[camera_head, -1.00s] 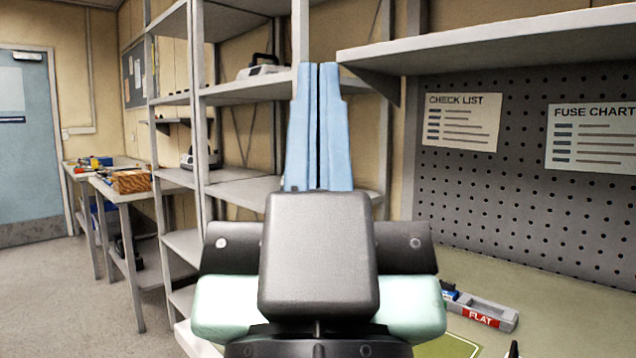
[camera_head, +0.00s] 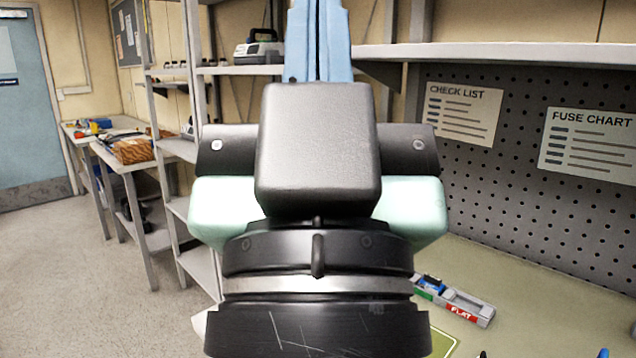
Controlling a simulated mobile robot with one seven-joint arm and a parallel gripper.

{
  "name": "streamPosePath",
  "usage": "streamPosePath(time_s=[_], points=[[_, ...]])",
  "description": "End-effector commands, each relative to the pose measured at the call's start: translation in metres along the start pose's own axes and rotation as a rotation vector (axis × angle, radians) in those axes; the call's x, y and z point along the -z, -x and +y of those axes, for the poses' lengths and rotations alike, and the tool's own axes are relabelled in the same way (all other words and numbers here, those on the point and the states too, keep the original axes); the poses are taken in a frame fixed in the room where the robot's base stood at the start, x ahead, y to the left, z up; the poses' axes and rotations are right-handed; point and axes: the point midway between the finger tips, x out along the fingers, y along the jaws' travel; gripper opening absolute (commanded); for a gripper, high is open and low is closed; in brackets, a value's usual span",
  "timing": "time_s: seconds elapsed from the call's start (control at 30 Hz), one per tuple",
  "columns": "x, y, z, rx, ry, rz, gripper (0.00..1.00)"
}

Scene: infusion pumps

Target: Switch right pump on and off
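My gripper (camera_head: 319,30) points up and away at the top middle, its two long blue fingers side by side with only a thin dark line between them. The fingers look shut with nothing held, and their tips are cut off by the top edge. No infusion pump can be made out for certain. A grey device with a black handle (camera_head: 259,50) stands on a shelf left of my fingers, apart from them; I cannot tell whether it is a pump. My wrist hides much of the middle.
A grey shelving rack (camera_head: 240,70) stands behind my gripper. At right, a workbench (camera_head: 520,275) carries a tray marked FLAT (camera_head: 455,303) below a pegboard (camera_head: 500,180) and an overhanging shelf (camera_head: 530,53). Side tables (camera_head: 130,163) stand at left; the floor (camera_head: 60,270) there is clear.

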Motion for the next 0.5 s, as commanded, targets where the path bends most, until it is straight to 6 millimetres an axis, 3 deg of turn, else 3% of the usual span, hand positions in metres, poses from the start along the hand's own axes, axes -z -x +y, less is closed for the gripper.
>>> streamPosePath(time_s=[0.03, 0.1, 0.33, 0.5], points=[[0.022, -0.024, 0.0, 0.0, 0.0, 0.0, 0.0], [0.037, -0.039, 0.0, 0.001, 0.0, 0.0, 0.0], [0.084, -0.088, 0.0, 0.001, -0.001, 0.0, 0.0], [0.104, -0.109, 0.0, 0.001, -0.001, 0.0, 0.0]])
